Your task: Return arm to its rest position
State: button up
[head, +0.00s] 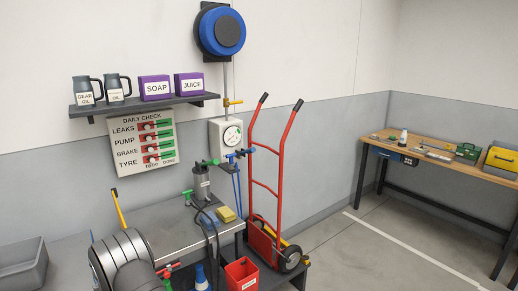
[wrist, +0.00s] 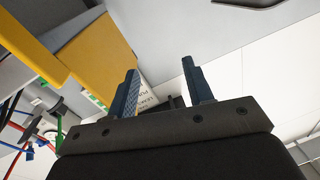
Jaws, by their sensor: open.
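My gripper (wrist: 160,66) shows in the wrist view with its two dark blue fingers standing apart and nothing between them. It is open and empty. A yellow block-like part (wrist: 92,52) lies to the left of the fingers in that view; I cannot tell what it belongs to. A partly hidden lettered white panel shows behind the left finger. The gripper's fingers cannot be made out in the head view.
A metal-topped bench (head: 165,228) holds a dark pump-like canister (head: 202,183) and a yellow sponge-like block (head: 227,214). A red hand truck (head: 266,187) stands right of it. A wall shelf (head: 145,105) holds jugs and purple boxes. Floor is clear before the wooden workbench (head: 460,161).

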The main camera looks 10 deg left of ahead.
jog(key=shift+s+a+f+n, duration=0.15)
jog(key=shift+f+n, duration=0.25)
jog(key=shift+f, duration=0.05)
jog(key=shift+s+a+f+n, duration=0.1)
jog(key=shift+a+f+n, duration=0.05)
jog(key=shift+f+n, duration=0.25)
jog(key=o, duration=0.9)
jog(key=shift+c, duration=0.2)
jog(key=o, duration=0.3)
jog(key=shift+d, duration=0.15)
jog(key=w+d+f+t, duration=0.1)
jog(key=d+f, duration=0.3)
jog(key=d, duration=0.5)
jog(key=d+f+m+h, duration=0.1)
jog(key=d+f, duration=0.3)
jog(key=d, duration=0.6)
jog(key=w+d+f+t, duration=0.1)
jog(key=d+f, duration=0.2)
jog(key=d, duration=0.6)
jog(key=f+x, duration=0.1)
jog(key=x, duration=0.8)
jog(key=shift+w+a+r, duration=0.25)
